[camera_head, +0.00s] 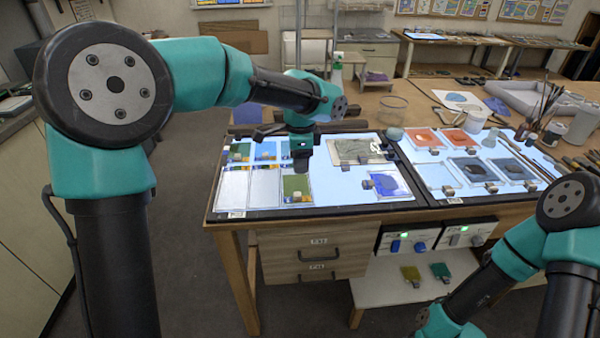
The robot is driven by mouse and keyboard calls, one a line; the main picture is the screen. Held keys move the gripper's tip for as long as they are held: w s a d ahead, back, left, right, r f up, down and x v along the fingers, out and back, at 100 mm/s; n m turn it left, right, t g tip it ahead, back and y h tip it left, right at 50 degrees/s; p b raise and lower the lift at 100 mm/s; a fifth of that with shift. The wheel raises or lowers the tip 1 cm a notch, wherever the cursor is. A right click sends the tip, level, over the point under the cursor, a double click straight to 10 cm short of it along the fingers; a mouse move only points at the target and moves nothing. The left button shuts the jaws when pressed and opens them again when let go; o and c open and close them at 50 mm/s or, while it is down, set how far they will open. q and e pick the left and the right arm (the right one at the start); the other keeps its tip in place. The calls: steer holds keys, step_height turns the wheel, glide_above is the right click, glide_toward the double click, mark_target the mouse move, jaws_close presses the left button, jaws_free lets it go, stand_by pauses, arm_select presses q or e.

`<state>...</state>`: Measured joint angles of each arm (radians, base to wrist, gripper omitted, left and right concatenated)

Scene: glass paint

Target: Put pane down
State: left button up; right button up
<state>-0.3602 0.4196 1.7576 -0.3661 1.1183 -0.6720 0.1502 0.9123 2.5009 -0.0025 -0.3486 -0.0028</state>
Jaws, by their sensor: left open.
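My left gripper (300,166) is open above the lit panel on the left of the bench. It points down over a green pane (296,187), which lies in the front row with a small yellowish patch on it. The gripper hides the pane's far edge, and I cannot tell whether the fingers touch it. More coloured panes lie in the back row, among them a green and blue one (239,152) and a blue and orange one (265,151). My right arm shows at the lower right, but its fingertips are out of sight.
Blank cells (233,188) lie left of the green pane. A grey textured sheet (357,151) and a blue pane (388,183) lie to its right. A second lit panel (436,173) holds orange and dark panes. A glass bowl (392,110) and brushes (543,102) stand behind.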

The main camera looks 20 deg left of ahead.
arm_select(q)
steer(key=shift+r, duration=0.4)
